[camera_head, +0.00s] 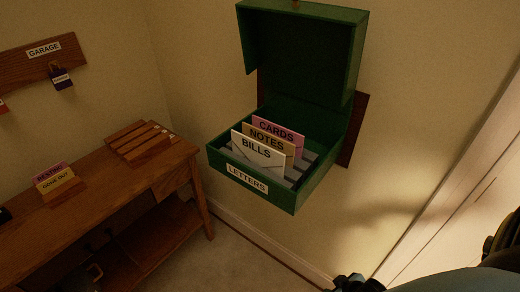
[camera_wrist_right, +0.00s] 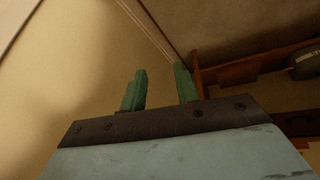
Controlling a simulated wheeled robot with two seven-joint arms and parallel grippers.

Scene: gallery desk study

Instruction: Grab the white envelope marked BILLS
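The white envelope marked BILLS (camera_head: 257,151) stands in the front of the green box labelled LETTERS (camera_head: 240,193), which is fixed to the wall with its lid open. Behind it stand a tan envelope marked NOTES (camera_head: 268,135) and a pink one marked CARDS (camera_head: 290,132). The lower part of the white envelope is hidden by the box front. My right gripper shows in the right wrist view (camera_wrist_right: 160,92) with its two green fingers apart and nothing between them. In the head view my right arm is at the lower right, well below the box. My left gripper is not in view.
A wooden desk (camera_head: 120,192) stands at the left, with a slotted wooden rack (camera_head: 140,143) and a small card holder (camera_head: 62,190) on it. A GARAGE key board (camera_head: 30,59) hangs on the left wall. Open floor (camera_head: 235,255) lies below the box.

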